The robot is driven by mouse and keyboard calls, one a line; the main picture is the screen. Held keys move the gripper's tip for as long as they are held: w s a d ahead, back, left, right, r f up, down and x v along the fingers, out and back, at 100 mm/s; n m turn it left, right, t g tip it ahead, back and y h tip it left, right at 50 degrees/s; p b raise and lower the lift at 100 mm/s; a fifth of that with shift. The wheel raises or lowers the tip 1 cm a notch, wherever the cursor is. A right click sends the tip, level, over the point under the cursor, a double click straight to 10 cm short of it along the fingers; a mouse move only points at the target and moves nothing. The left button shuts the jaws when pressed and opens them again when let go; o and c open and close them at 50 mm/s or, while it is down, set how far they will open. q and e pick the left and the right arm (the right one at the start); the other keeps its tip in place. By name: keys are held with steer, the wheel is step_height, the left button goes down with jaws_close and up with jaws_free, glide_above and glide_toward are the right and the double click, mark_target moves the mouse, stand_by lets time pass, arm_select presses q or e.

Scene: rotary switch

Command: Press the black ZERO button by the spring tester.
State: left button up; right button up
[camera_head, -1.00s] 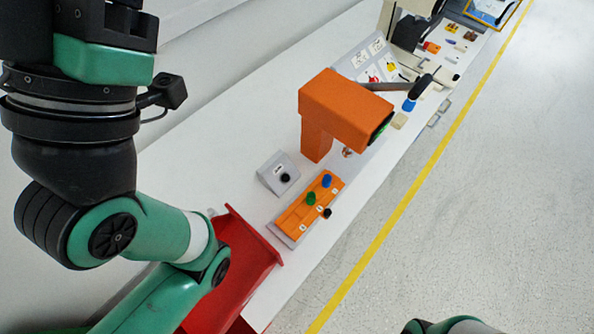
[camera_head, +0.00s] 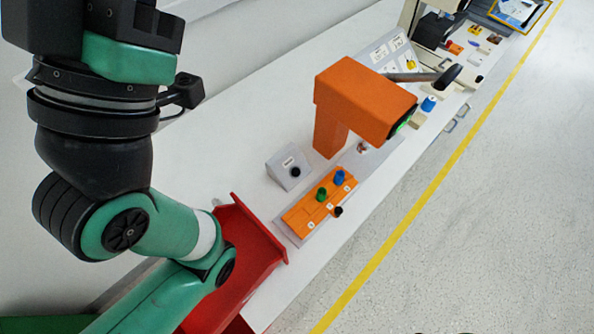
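A small grey sloped box (camera_head: 282,166) with a white label stands on the bench beside the orange tester. Its round black button (camera_head: 296,172) faces up and toward me, and nothing touches it; the label is too small to read. The orange spring tester (camera_head: 350,100) has a black-tipped lever and a green display on its right end. My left arm stands at the left, well apart from the button. The black end of that arm is cut off at the top left, and its fingertips do not show. My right gripper is not in view.
An orange tray (camera_head: 304,218) with green, blue and black pieces lies in front of the box. A red bin (camera_head: 262,232) stands at the bench's near end, close to my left arm. The white bench left of the box is clear. Several parts lie farther back.

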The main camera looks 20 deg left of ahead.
arm_select(q)
jaws_close()
stand_by(1.4)
